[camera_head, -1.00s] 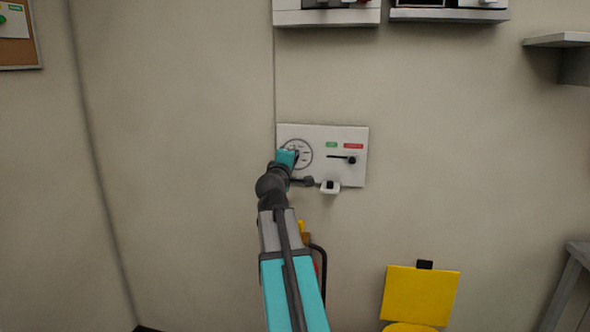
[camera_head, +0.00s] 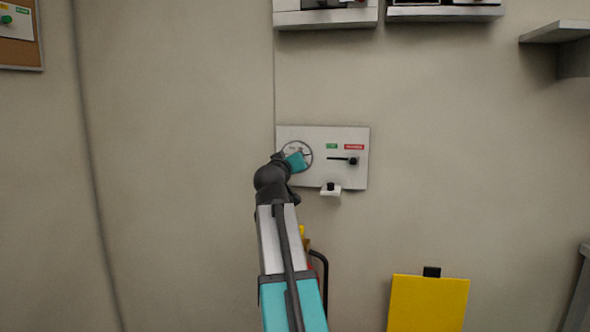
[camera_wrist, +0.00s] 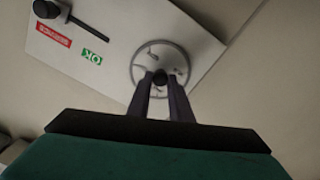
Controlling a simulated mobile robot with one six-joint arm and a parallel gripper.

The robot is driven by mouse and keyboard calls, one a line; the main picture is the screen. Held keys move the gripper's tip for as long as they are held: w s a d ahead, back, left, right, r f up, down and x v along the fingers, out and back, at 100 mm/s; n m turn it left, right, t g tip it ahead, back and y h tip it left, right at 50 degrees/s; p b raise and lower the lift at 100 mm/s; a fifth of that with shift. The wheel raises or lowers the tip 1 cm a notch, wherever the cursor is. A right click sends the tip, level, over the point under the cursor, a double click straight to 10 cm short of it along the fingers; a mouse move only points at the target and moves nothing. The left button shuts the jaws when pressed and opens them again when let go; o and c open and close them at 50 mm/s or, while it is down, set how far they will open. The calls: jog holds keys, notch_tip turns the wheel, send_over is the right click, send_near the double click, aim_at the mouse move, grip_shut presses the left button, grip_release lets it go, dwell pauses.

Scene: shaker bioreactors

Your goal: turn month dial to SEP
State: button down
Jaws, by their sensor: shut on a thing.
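The month dial (camera_head: 297,147) is a round disc with a dark rim at the left of a white wall panel (camera_head: 336,178). My gripper (camera_head: 302,158) is at the dial and hides its lower right part in the head view. The two fingers of my gripper (camera_wrist: 160,82) are shut on this knob, one on each side. The month lettering is too small and blurred to read.
On the same panel are a green label (camera_head: 331,146), a red label (camera_head: 354,147) and a black lever (camera_head: 352,161).

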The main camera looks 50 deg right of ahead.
jog(key=m+b, duration=0.2)
jog(key=m, duration=0.1)
jog(key=m+b, duration=0.2)
jog(key=m, duration=0.2)
jog(key=m+b, duration=0.3)
jog(key=shift+f+m, duration=0.25)
jog(key=shift+m, duration=0.15)
jog(key=c, duration=1.6)
grip_release()
jog(key=shift+r, duration=0.15)
jog(key=shift+a, duration=0.1)
